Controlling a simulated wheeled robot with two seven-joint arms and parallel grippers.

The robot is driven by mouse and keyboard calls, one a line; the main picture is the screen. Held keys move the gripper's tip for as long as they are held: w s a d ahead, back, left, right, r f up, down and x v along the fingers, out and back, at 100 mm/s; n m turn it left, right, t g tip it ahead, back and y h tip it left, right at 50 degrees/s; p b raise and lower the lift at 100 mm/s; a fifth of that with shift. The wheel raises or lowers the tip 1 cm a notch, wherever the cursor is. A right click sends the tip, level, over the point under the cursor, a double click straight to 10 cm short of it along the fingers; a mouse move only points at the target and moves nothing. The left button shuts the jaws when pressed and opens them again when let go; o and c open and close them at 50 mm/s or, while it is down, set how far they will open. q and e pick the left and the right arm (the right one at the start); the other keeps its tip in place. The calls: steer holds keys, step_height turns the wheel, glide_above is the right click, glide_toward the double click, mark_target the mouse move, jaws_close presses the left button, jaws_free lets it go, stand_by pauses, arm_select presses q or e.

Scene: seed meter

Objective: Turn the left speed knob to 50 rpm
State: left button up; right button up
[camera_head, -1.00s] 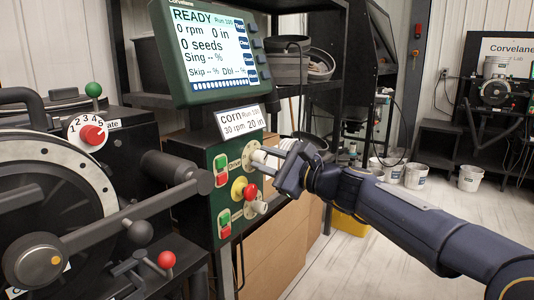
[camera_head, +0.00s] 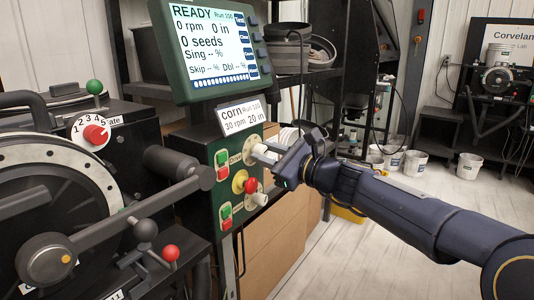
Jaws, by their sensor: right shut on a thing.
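The green control panel (camera_head: 221,204) stands in the middle, with two pale knobs on its right side. My right gripper (camera_head: 271,156) reaches in from the right and is shut on the upper pale knob (camera_head: 258,149), beside the "Drive" label. The fingers partly cover that knob, and its scale and pointer cannot be read. The lower pale knob (camera_head: 259,198) is free. The display (camera_head: 213,50) above reads READY, 0 rpm, 0 in and 0 seeds. My left gripper is not in view.
A card (camera_head: 240,117) reads corn, 30 rpm, 20 in. The seed meter's crank arm (camera_head: 140,208) juts toward the panel.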

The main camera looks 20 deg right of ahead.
steer(key=o, duration=1)
steer(key=shift+c, duration=0.2)
steer(key=shift+s, duration=0.1)
steer(key=v, duration=0.7)
steer(key=shift+s+d, duration=0.15)
steer(key=shift+s, duration=0.15)
